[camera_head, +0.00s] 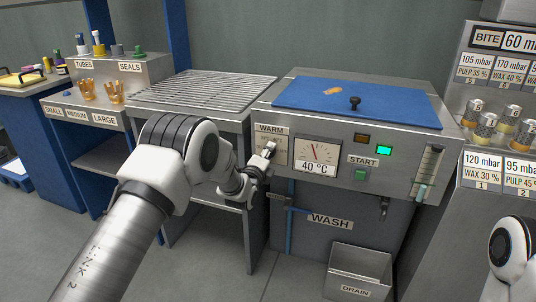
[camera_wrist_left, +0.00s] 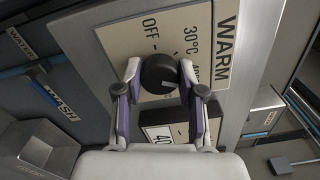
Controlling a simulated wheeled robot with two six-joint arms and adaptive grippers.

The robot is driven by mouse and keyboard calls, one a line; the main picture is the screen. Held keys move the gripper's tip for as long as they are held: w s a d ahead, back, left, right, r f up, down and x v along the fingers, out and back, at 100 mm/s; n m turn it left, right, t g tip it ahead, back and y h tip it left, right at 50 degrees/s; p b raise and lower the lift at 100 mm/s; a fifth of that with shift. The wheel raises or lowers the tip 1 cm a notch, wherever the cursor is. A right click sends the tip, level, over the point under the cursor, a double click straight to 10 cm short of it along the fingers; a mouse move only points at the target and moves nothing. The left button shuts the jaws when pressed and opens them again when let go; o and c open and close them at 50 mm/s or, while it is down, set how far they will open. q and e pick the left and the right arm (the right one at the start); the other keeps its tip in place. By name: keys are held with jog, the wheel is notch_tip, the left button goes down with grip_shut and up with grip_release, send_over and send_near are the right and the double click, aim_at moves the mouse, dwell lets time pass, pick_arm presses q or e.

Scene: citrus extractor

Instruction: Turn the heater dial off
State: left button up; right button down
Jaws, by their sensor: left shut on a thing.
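The heater dial (camera_wrist_left: 159,73) is a round black knob on the beige plate (camera_wrist_left: 112,36) marked WARM, OFF, 30°C and a partly hidden 40. My left gripper (camera_wrist_left: 160,82) has a finger on each side of the knob and is shut on it. In the head view the left gripper (camera_head: 266,153) reaches the WARM plate (camera_head: 272,130) on the front of the steel washer, and it mostly hides the dial. The pointer's exact setting is hard to read. My right gripper is out of view.
A gauge (camera_head: 318,155) reading 40 °C sits just right of the dial, then a green START button (camera_head: 361,174) and a lit green lamp (camera_head: 384,150). A blue lid (camera_head: 400,100) covers the washer top. A wire rack table (camera_head: 190,90) stands left, a DRAIN bin (camera_head: 358,273) below.

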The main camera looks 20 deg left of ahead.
pick_arm(q)
jog(key=n+p, duration=0.2)
jog(key=n, duration=2.1)
jog(key=shift+f, duration=0.15)
dwell(0.5)
jog(key=o, duration=1.1)
jog(key=shift+o, duration=0.2)
jog(key=s, duration=1.2)
jog(key=shift+a, duration=0.2)
